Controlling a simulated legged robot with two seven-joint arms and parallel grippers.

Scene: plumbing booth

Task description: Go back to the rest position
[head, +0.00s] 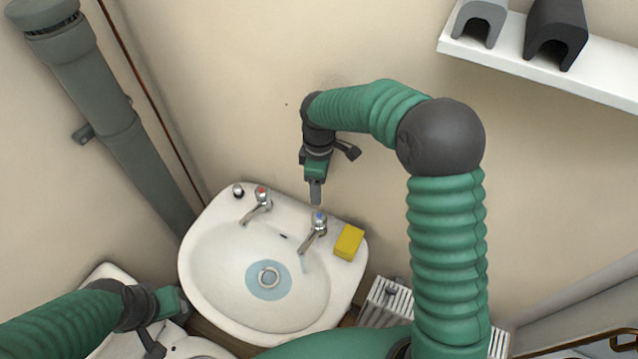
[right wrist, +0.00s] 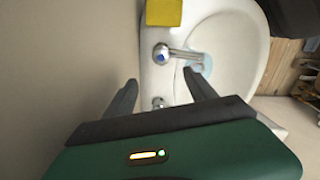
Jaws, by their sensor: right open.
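My right gripper (head: 316,192) points down just above the blue-marked tap (head: 319,222) at the back of the white sink (head: 205,285). In the right wrist view my right gripper (right wrist: 160,82) has its fingers apart with nothing held, and the blue-marked tap (right wrist: 165,52) lies beyond them. A pale streak hangs under that tap's spout, and bluish water (head: 256,292) lies around the drain. My left gripper (head: 168,312) is low at the left, near a white fixture; its fingers are not clear.
A red-marked tap (head: 260,198) and a yellow sponge (head: 349,242) sit on the sink's rim. A grey pipe (head: 95,100) runs down the left wall. A white radiator (head: 380,298) stands right of the sink.

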